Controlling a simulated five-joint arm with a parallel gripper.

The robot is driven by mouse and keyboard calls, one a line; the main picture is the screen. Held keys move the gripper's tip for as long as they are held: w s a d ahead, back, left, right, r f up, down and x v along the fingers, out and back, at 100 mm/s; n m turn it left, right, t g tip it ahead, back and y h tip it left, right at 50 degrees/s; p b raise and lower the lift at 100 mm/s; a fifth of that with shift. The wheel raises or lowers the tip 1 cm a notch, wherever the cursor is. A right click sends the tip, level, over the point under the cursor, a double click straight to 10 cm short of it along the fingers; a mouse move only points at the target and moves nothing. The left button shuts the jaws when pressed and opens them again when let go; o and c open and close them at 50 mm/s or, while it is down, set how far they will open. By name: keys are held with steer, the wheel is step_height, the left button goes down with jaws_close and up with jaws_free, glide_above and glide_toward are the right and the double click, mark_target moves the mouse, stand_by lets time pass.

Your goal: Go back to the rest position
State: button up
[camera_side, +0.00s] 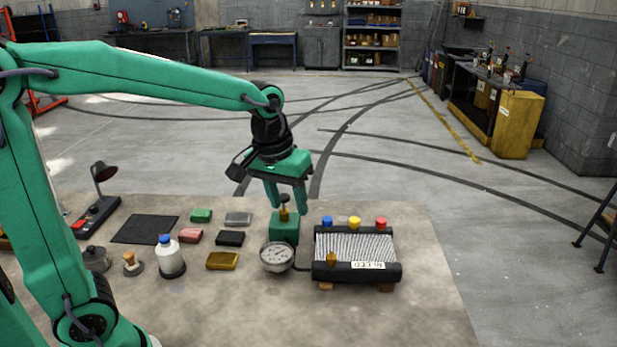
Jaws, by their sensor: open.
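My gripper (287,207) is green and points down over the table, its two fingers apart. A brass-coloured knob (284,214) on top of a green block (285,229) shows between the fingertips. I cannot tell whether the fingers touch it. My arm reaches in from the left at a height well above the table. No marker for a rest position is visible.
A black-framed finned unit (357,246) with blue, yellow and red caps stands right. Left are a white bottle (171,258), several small coloured blocks, a black mat (145,229) and a lamp (103,174).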

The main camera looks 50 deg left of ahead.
steer(key=s+a+m+t, duration=0.1)
steer(key=s+m, duration=0.1)
steer(key=s, duration=0.5)
steer(key=s+a+r+m+t, duration=0.1)
steer(key=s+t, duration=0.1)
steer(key=s, duration=0.5)
steer(key=shift+s+a+m, duration=0.3)
steer(key=shift+s+m, duration=0.05)
steer(key=shift+m, duration=0.05)
